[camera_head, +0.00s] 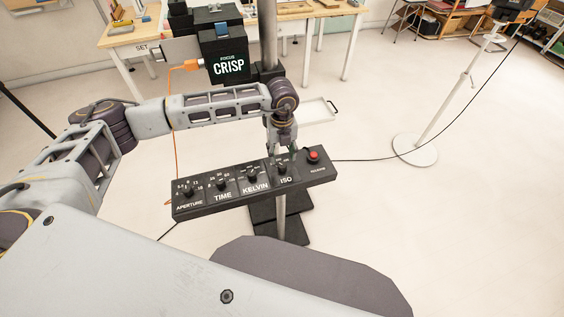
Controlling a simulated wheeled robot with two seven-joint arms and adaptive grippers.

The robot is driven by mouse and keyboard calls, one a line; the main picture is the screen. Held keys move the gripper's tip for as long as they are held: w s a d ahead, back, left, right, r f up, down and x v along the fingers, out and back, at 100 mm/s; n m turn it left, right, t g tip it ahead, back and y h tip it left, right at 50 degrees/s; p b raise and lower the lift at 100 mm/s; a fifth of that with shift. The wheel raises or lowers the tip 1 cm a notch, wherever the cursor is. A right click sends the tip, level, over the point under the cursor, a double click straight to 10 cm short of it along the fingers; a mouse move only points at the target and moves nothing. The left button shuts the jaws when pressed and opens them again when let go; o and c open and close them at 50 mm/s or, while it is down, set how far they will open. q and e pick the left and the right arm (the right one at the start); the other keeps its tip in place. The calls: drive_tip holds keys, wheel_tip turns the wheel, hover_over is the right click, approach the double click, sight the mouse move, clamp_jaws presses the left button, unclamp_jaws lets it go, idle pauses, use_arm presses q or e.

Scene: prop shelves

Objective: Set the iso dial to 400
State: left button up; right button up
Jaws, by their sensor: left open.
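The black control panel (236,200) is tilted toward me and carries dials labelled APERTURE, TIME, KELVIN and ISO, and a red record button (314,154) at its right end. The ISO dial (282,168) is the rightmost dial. My left gripper (281,149) points down at the ISO dial from behind and above. It is open, with its fingertips close to the dial; I cannot tell whether they touch it. The gripper partly hides the ISO scale, and the dial's setting is too small to read. My right gripper is out of view.
A black box with a screen reading CRISP (228,66) stands behind my left arm on a rig with a vertical pole (269,30). An orange cable hangs at left. A black cable runs from the panel toward a white stand (416,149) at right. Tables stand behind.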

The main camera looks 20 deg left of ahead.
sight(282, 164)
use_arm(q)
drive_tip(key=shift+f+p, duration=0.35)
drive_tip(key=shift+f, duration=2.65)
drive_tip(key=c, duration=1)
